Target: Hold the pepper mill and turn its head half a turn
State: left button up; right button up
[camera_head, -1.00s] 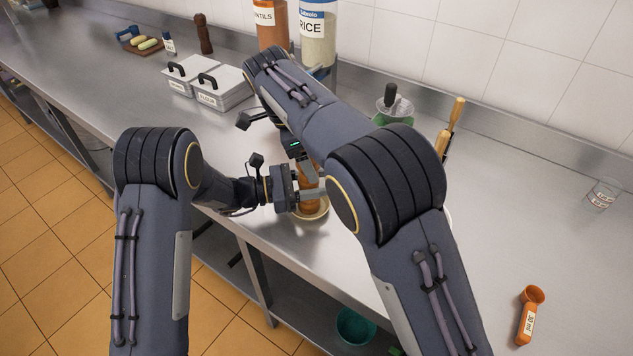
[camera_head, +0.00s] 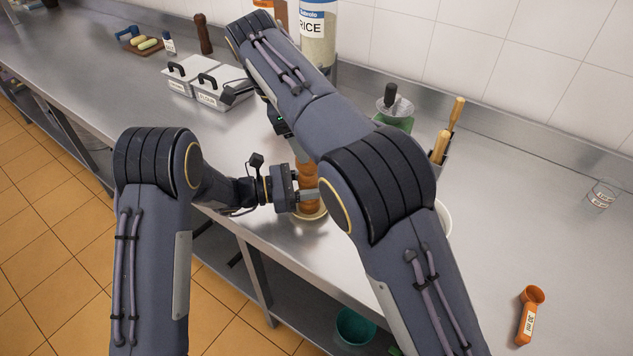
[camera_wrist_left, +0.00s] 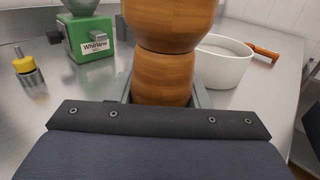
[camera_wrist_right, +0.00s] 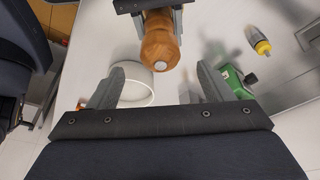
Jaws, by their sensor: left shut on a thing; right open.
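The pepper mill (camera_head: 309,178) is turned brown wood and stands upright near the counter's front edge, over a pale round dish (camera_head: 316,215). My left gripper (camera_head: 308,195) is shut around its body from the left. In the left wrist view the mill (camera_wrist_left: 163,75) sits between the fingers, its upper part cut off by the frame. In the right wrist view the mill's head with its small metal knob (camera_wrist_right: 160,66) lies beyond my right gripper (camera_wrist_right: 160,82). That gripper is open and empty, apart from the mill; my right arm hides it in the head view.
A white bowl (camera_wrist_left: 225,62) and a green grinder (camera_wrist_left: 90,40) stand behind the mill. Lidded steel bins (camera_head: 189,76) and a rice jar (camera_head: 318,30) stand farther back. An orange scoop (camera_head: 528,315) lies at right, with bare counter around it.

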pick_arm(q)
jog(key=o, duration=1.2)
